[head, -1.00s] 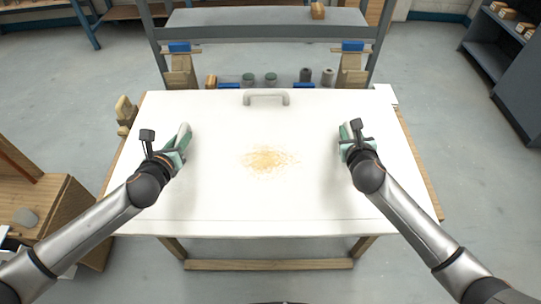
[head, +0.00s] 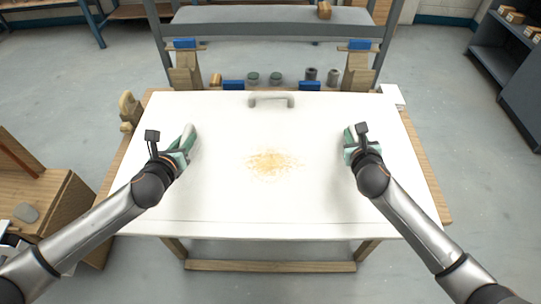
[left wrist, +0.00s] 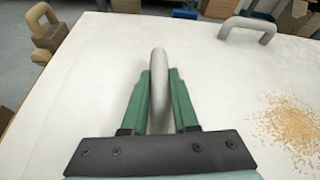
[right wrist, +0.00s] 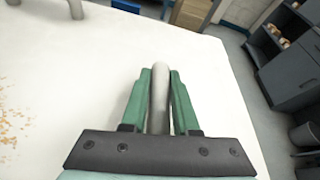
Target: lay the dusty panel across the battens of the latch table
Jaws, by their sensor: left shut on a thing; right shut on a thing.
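The dusty panel (head: 270,205) is a large white sheet with a patch of orange-brown dust (head: 273,163) near its middle. It lies over the wooden table (head: 432,190), covering most of its top; the battens are hidden. A grey handle (head: 271,98) stands at its far edge. My left gripper (head: 186,145) is shut on a pale handle at the panel's left side, which shows between the fingers in the left wrist view (left wrist: 158,85). My right gripper (head: 352,142) is shut on a matching handle at the right side, seen in the right wrist view (right wrist: 160,95).
Behind the panel stands a grey rack (head: 270,29) with wooden blocks, blue pieces and several small cylinders. A wooden latch piece (head: 130,110) is at the table's far left corner. A wooden cabinet (head: 40,205) stands at left, dark shelves (head: 508,65) at right.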

